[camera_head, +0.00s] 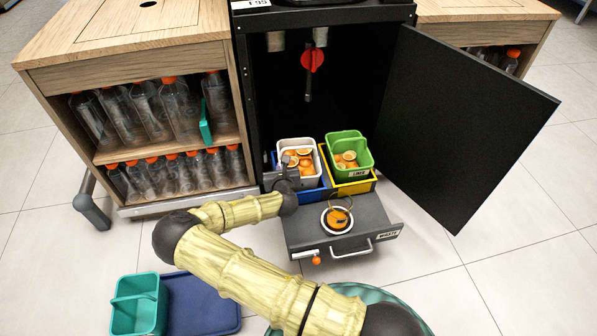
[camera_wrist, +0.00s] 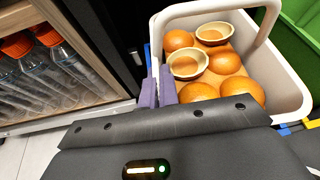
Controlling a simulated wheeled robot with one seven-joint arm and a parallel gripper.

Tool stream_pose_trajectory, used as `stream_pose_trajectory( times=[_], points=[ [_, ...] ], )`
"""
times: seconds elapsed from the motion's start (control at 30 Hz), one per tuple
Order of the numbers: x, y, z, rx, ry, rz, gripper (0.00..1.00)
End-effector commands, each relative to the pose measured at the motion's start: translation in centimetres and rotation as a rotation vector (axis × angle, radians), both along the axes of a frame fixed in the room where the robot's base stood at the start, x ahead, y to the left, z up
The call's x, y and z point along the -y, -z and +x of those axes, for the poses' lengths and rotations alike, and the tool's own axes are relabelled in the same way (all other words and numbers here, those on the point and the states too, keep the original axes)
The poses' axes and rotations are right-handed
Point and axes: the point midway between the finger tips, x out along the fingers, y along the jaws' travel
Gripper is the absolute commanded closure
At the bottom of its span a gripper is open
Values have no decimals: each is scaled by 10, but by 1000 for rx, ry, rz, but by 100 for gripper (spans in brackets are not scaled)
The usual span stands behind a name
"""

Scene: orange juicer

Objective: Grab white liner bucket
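The white liner bucket (camera_head: 310,182) holds orange halves and peels and sits in the blue outer bin (camera_head: 316,194) inside the open black cabinet. In the wrist view the bucket (camera_wrist: 287,72) fills the upper right, with its handle raised. My gripper (camera_head: 285,163) is at the bucket's left side. In the wrist view its purple fingertips (camera_wrist: 159,88) are close together, one on each side of the bucket's left edge at the foot of the handle. They look shut on that edge. The lower fingers are hidden by the dark gripper body.
A green bucket (camera_head: 364,152) in a yellow bin (camera_head: 350,187) stands close on the right. A dark waste drawer (camera_head: 300,229) is pulled out in front. The cabinet door (camera_head: 455,120) is open to the right. A bottle shelf (camera_head: 170,150) stands left. A teal bucket (camera_head: 137,318) is on the floor.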

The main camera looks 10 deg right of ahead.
Motion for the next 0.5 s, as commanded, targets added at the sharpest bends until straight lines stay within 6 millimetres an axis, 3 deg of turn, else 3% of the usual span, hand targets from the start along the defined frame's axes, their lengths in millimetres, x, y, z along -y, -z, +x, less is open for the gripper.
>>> stream_pose_trajectory(
  times=[0.3, 0.5],
  points=[
    [0, -6, 1, 5, 1, -1, 100],
    [0, -26, 1, 5, 1, -1, 100]
  ],
)
